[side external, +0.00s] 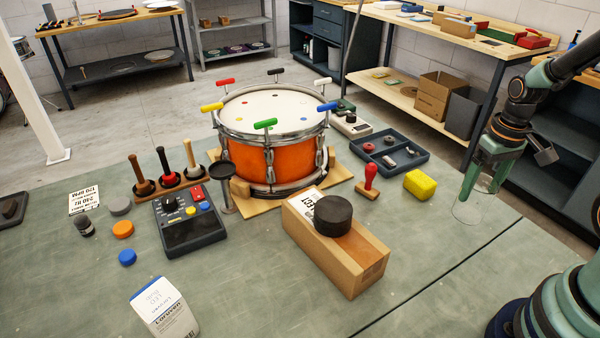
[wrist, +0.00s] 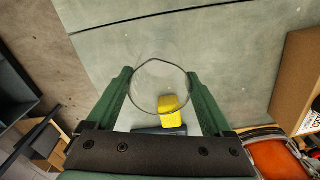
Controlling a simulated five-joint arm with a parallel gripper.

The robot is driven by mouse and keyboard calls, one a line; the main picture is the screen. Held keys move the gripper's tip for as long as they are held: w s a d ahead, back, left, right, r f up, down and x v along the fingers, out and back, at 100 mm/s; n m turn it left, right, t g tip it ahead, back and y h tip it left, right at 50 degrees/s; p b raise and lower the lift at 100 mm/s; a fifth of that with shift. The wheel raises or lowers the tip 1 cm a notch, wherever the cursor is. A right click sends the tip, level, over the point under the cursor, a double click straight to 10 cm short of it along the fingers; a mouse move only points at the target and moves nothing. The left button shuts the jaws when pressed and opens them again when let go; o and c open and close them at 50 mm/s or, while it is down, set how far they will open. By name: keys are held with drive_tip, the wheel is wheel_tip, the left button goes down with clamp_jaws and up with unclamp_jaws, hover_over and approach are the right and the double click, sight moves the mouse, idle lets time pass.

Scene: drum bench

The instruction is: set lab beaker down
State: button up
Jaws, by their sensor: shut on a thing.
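The lab beaker (side external: 464,211) is clear and see-through, with only its thin outline showing in the side external view. My gripper (side external: 477,188) has green fingers that are shut on it near the right edge of the green bench. In the wrist view the beaker (wrist: 160,85) shows as a clear round outline between the two fingertips of my gripper (wrist: 160,88). The yellow sponge shows through or just beyond its rim. I cannot tell whether the beaker's base touches the bench.
The yellow sponge (side external: 420,184) lies left of the beaker. A red-handled stamp (side external: 370,181), a dark divided tray (side external: 418,168) and a wooden box (side external: 330,262) with a black puck (side external: 332,215) are farther left. The bench (side external: 440,270) in front of the beaker is clear.

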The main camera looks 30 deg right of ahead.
drive_tip(key=shift+f, duration=1.7)
drive_tip(key=o, duration=1.2)
drive_tip(key=shift+f, duration=0.15)
wheel_tip(320, 180, up, 12)
drive_tip(key=r, duration=0.1)
drive_tip(key=a+r+n+t, duration=0.1)
drive_tip(key=a+r, duration=0.1)
drive_tip(key=a, duration=0.2)
drive_tip(key=w+a+r+n+t, duration=0.1)
drive_tip(key=a+r+t, duration=0.1)
drive_tip(key=a, duration=0.2)
drive_tip(key=w+a+r+n+t, duration=0.1)
drive_tip(key=a+r+t, duration=0.1)
drive_tip(key=a, duration=0.3)
drive_tip(key=shift+w+r, duration=0.15)
drive_tip(key=shift+r, duration=0.05)
